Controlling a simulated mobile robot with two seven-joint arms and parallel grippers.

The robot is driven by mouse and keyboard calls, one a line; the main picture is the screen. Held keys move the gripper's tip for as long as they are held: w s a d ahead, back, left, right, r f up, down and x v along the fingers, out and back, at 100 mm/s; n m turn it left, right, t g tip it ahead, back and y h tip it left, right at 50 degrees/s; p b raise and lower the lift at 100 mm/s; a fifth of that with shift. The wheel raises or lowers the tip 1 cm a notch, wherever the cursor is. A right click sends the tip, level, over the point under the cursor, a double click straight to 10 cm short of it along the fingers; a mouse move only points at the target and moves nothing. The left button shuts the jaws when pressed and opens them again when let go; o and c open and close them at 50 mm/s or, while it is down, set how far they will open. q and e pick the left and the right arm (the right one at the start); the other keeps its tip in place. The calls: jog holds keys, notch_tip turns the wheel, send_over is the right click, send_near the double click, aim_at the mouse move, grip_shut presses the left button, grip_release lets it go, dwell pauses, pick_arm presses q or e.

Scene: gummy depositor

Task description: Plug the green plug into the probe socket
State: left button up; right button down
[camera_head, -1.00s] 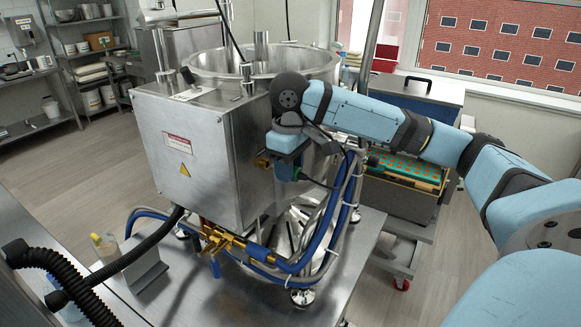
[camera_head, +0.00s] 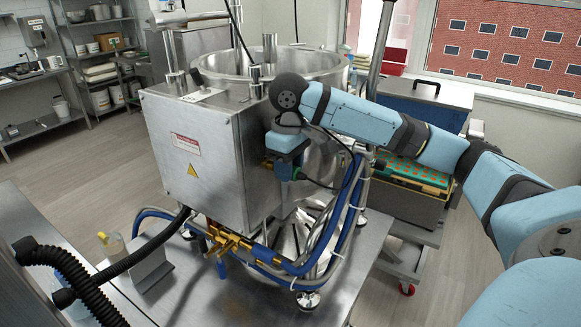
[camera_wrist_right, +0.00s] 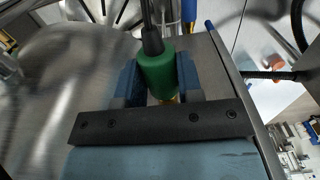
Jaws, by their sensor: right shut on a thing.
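My right gripper (camera_head: 285,168) is beside the right face of the steel control box (camera_head: 195,155) in the head view. In the right wrist view its blue fingers (camera_wrist_right: 158,80) are shut on the green plug (camera_wrist_right: 157,72), one on each side. A dark cable leaves the plug's far end. A small brass part (camera_wrist_right: 168,100) shows at the plug's near end. In the head view the plug is mostly hidden by the gripper. I cannot make out the probe socket clearly, nor whether the plug touches it. My left gripper is not in view.
A large steel kettle (camera_head: 310,62) stands behind the box. Blue and grey hoses (camera_head: 345,215) and brass valves (camera_head: 228,243) are below my right gripper. A cart with a green tray (camera_head: 418,175) stands to the right. Black corrugated hoses cross the lower left.

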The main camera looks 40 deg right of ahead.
jog(key=c, duration=0.7)
grip_release()
jog(key=shift+r, duration=0.1)
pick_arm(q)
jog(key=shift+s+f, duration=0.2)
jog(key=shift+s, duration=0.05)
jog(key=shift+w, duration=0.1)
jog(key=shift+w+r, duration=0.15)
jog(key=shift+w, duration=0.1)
pick_arm(e)
notch_tip(320, 180, up, 14)
jog(key=shift+f, duration=0.2)
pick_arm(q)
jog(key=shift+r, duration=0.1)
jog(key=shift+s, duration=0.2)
